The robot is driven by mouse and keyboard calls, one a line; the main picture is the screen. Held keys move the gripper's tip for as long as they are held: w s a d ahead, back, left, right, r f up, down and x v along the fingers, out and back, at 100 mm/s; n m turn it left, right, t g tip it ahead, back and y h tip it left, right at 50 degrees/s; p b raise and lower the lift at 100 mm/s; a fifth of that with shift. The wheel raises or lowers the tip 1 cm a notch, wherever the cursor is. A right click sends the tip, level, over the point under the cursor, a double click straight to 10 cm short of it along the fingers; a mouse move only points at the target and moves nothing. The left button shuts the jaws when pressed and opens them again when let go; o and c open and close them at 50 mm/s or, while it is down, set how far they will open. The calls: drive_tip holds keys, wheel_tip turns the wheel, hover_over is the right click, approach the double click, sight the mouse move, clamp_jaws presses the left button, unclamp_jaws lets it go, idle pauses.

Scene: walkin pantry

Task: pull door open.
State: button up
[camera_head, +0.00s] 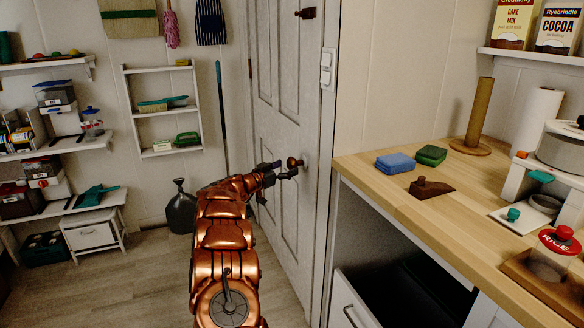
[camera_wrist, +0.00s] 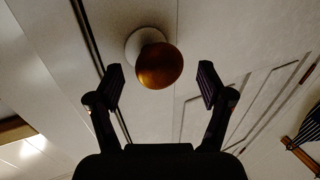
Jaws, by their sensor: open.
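The white panelled door (camera_head: 276,75) stands in the middle of the head view, at the left of the counter. It also fills much of the wrist view (camera_wrist: 215,40). Its round bronze knob (camera_head: 293,163) is at the door's right side. In the wrist view the knob (camera_wrist: 159,66) sits on a pale round plate, between and just beyond the fingertips. My gripper (camera_head: 276,171) is open and close to the knob, with one finger to each side of it in the wrist view (camera_wrist: 162,80). I cannot tell whether a finger touches it.
Shelves (camera_head: 60,148) stand at the left. A dark jug (camera_head: 181,208) and a pole (camera_head: 222,115) are near the door. Floor at lower left is clear.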

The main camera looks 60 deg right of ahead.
drive_tip(key=shift+s+d+r, duration=0.1)
drive_tip(key=shift+s+d, duration=0.05)
drive_tip(key=shift+d, duration=0.75)
drive_tip(key=shift+s+d, duration=0.15)
drive_tip(key=shift+d, duration=0.7)
clamp_jaws()
